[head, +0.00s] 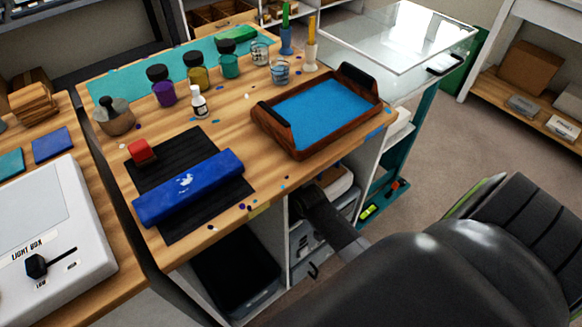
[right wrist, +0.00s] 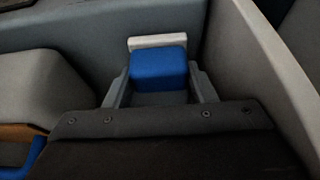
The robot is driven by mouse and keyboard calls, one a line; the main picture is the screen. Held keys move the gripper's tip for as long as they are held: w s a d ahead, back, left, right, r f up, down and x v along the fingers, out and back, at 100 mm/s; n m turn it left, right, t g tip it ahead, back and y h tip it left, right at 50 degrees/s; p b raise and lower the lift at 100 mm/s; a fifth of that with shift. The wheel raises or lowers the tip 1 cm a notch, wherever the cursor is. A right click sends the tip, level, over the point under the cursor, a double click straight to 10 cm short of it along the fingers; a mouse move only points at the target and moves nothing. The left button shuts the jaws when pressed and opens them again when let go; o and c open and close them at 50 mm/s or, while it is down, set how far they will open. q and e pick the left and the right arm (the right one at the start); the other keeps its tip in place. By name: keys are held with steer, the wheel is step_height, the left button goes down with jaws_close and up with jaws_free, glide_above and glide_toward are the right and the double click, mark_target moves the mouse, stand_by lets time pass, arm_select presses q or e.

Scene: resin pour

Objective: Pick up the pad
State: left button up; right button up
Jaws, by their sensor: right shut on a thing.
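In the right wrist view my right gripper (right wrist: 157,80) is shut on a small blue pad (right wrist: 158,62) with a whitish layer along its far edge. The pad sits between the two grey fingers, and its lower part is hidden. I cannot make out this pad or the right gripper in the head view. My left gripper is in neither view.
The wooden bench (head: 235,125) holds a blue-filled wooden tray (head: 288,138), several jars, a white bottle (head: 198,102), a red block (head: 141,152) and a long blue object (head: 188,187) on a black mat (head: 180,150). A light box (head: 60,225) stands on the left bench.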

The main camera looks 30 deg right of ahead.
steer(key=shift+r, duration=0.45)
step_height(320, 180, up, 2)
steer(key=shift+r+p, duration=0.2)
steer(key=shift+p, duration=0.2)
steer(key=s+d, duration=0.1)
steer(key=s, duration=1.7)
steer(key=shift+d, duration=0.25)
